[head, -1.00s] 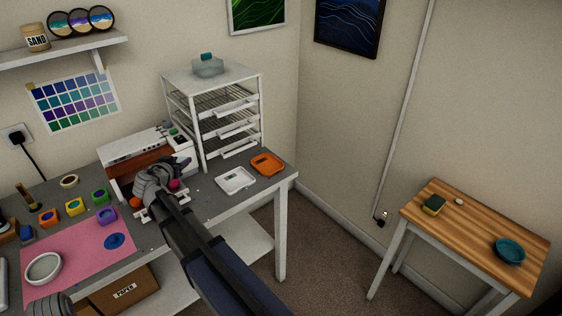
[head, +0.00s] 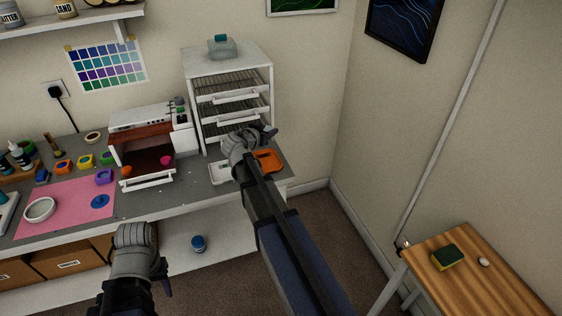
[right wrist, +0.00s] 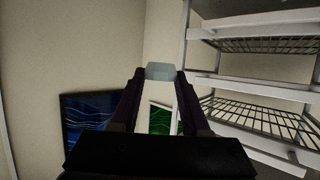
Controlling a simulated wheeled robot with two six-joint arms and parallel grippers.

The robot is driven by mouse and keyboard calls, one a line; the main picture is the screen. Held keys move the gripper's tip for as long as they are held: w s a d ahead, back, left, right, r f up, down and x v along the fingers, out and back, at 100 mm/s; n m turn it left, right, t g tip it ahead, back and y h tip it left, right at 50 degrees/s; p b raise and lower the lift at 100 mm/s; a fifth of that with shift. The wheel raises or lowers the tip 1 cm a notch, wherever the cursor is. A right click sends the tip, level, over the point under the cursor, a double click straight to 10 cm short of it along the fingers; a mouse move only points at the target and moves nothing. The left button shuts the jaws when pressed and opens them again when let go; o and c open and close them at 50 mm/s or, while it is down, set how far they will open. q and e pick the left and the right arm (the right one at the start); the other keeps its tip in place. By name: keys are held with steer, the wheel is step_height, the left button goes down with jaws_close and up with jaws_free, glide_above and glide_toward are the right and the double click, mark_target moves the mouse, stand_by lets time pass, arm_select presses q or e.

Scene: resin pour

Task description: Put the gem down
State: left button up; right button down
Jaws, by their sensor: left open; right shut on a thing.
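My right gripper (head: 269,132) is in front of the drying rack's lower part, above the white tray (head: 219,174) and the orange tray (head: 268,161), partly covering both. In the right wrist view its fingers (right wrist: 160,76) are shut on a small pale grey-teal piece (right wrist: 160,71), which looks like the gem. In the head view the gem is hidden behind the gripper and arm. My left gripper (head: 166,285) is open at the bottom, in front of the bench, with nothing visible in it. Its fingers are partly hidden.
The wire-shelved rack (head: 229,65) carries a glass container (head: 222,47). Left of it, a white oven-like box (head: 150,118) has its front open, with orange and magenta pieces inside. A pink mat (head: 68,210) lies left. A wooden side table (head: 480,275) stands right.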

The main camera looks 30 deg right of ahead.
steer(key=shift+s+f+b, duration=0.1)
steer(key=shift+f+b, duration=0.25)
steer(key=f+b, duration=0.1)
steer(key=a+f+b, duration=0.1)
steer(key=s+f+b, duration=0.1)
steer(key=shift+s+a+f+m, duration=0.1)
steer(key=shift+a+f+m, duration=0.15)
steer(key=shift+m, duration=0.05)
steer(key=b, duration=0.7)
glide_above(267, 170)
step_height(267, 170, down, 6)
steer(key=shift+f, duration=0.1)
step_height(267, 170, down, 4)
steer(key=b, duration=0.3)
steer(key=shift+r, duration=0.2)
